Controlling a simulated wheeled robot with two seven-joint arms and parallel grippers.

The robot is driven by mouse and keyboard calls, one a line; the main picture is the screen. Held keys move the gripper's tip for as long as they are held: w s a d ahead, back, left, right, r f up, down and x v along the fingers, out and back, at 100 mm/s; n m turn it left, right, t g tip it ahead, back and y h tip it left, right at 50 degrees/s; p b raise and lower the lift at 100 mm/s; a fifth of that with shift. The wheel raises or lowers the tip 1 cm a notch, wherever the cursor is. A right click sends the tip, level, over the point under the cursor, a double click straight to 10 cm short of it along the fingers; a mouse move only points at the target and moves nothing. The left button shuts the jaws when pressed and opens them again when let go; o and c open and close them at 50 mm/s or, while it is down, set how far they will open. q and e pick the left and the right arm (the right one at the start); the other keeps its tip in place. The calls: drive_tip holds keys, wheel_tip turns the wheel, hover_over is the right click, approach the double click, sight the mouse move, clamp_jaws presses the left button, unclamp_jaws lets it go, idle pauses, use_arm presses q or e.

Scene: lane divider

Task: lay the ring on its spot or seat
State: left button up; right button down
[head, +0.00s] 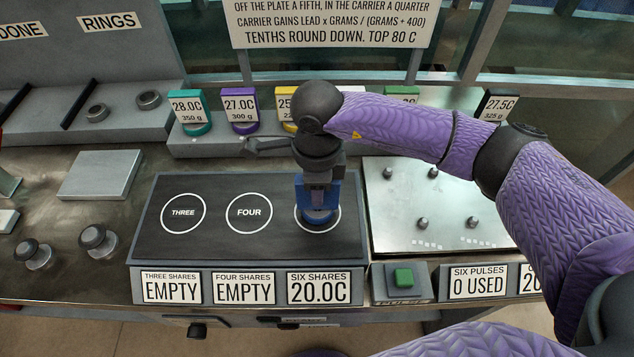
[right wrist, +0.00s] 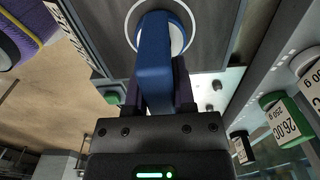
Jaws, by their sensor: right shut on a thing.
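My right gripper (head: 318,192) is shut on an upright blue piece (head: 319,216) with a round base. The piece stands at the white circle of the SIX SHARES place on the dark plate (head: 225,247); whether its base fully touches is hard to tell. In the right wrist view the blue piece (right wrist: 155,60) is between the fingers, over the white circle (right wrist: 178,36). Two grey rings, one (head: 148,100) and another (head: 97,112), lie on the grey rack under the RINGS sign (head: 109,21). My left gripper is not in view.
The THREE circle (head: 183,212) and FOUR circle (head: 249,212) are bare. Tagged pieces, including teal (head: 196,128) and purple (head: 244,126), stand on the rear ledge. A pegged metal plate (head: 392,238) and green button (head: 404,277) are to the right. The SIX SHARES display (head: 319,291) reads 20.0C.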

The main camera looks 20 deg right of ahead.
drive_tip(key=shift+f, duration=0.2)
drive_tip(key=shift+c, duration=1.8)
unclamp_jaws()
wheel_tip(320, 180, up, 10)
drive_tip(key=shift+p, duration=0.7)
